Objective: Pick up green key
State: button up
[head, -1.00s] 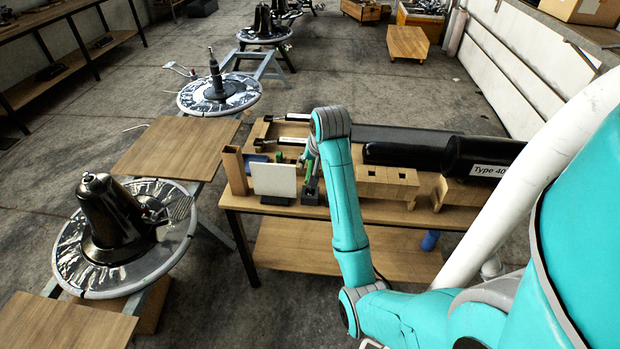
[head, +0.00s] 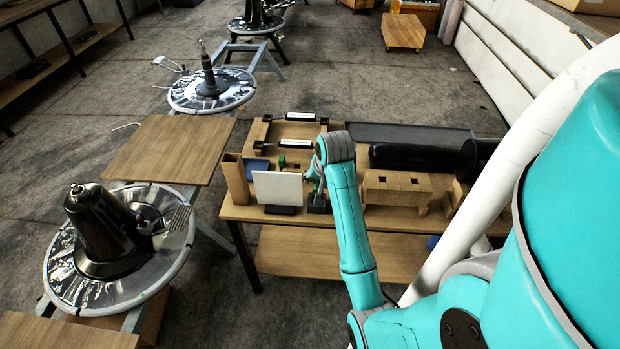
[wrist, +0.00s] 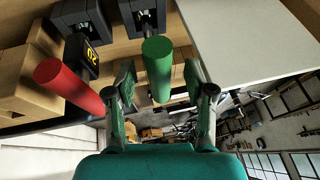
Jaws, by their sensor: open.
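The green key (wrist: 158,62) is a green cylinder in the wrist view, its round end facing the camera. It stands out from a dark holder (wrist: 142,14). My gripper (wrist: 159,82) is open, with one finger on each side of the key and visible gaps; the fingers do not look closed on it. In the head view my gripper (head: 314,176) is low over the workbench (head: 340,212), largely hidden by my arm. A small green spot (head: 281,161) shows left of it there; I cannot tell whether it is the key.
A red cylinder (wrist: 68,86) lies left of the gripper in the wrist view, near a black block marked 02 (wrist: 88,56). A white panel (wrist: 250,40) is close on the right; it stands upright on the bench in the head view (head: 277,187). Wooden blocks (head: 396,188) stand right of my arm.

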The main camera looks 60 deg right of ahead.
jog(key=shift+w+d+f, duration=0.15)
jog(key=shift+f, duration=0.4)
grip_shut()
jog(key=shift+r, duration=0.15)
